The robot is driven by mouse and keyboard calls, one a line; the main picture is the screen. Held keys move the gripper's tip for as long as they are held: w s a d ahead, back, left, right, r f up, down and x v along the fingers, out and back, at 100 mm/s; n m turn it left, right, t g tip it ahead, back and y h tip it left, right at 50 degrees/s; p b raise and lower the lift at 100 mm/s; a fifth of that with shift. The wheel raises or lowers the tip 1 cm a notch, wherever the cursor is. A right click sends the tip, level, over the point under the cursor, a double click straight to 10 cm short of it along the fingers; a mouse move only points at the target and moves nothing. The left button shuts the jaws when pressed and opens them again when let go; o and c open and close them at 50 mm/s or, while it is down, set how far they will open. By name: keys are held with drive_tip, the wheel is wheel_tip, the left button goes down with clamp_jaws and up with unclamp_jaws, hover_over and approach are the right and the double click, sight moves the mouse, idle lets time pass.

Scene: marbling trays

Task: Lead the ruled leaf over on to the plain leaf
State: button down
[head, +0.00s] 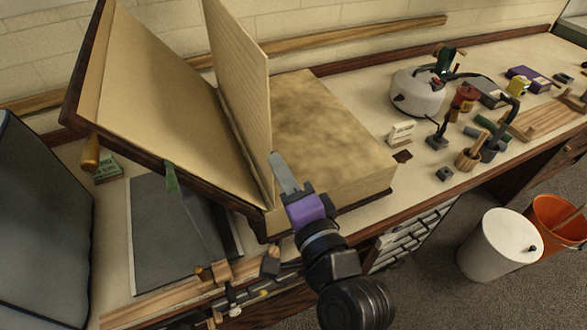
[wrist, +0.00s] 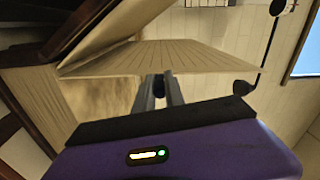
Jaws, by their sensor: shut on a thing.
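A large open book stands on the bench. Its ruled leaf (head: 240,75) stands nearly upright between the two halves. The plain leaf (head: 150,110) lies against the tilted cover on the left. My gripper (head: 284,175) is at the near edge of the ruled leaf, low down and to the right of the book's gutter. In the wrist view the ruled leaf (wrist: 165,57) runs across above the fingers, and my gripper (wrist: 162,85) is shut on its edge. The mottled page block (head: 325,130) lies flat on the right. The fingertips are partly hidden at the leaf.
A dark mat (head: 165,250) lies under the left cover. A white kettle-like pot (head: 418,92), a small card block (head: 401,132) and several tools stand to the right. A white bin (head: 495,245) and an orange bucket (head: 555,225) stand on the floor.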

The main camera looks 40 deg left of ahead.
drive_tip(key=shift+s+a+f+n, duration=0.1)
drive_tip(key=shift+s+a+n, duration=0.15)
drive_tip(key=shift+s+n, duration=0.3)
drive_tip(key=shift+s+a+f+n, duration=0.1)
drive_tip(key=shift+s+a+n, duration=0.2)
drive_tip(key=shift+s, duration=0.45)
drive_tip(key=shift+s+a+n, duration=0.25)
drive_tip(key=shift+s+n, duration=0.2)
drive_tip(key=shift+s, duration=0.2)
drive_tip(key=c, duration=1.4)
unclamp_jaws()
drive_tip(key=b+v, duration=0.2)
drive_tip(key=v, duration=0.5)
drive_tip(key=shift+s+d, duration=0.15)
drive_tip(key=shift+d, duration=0.2)
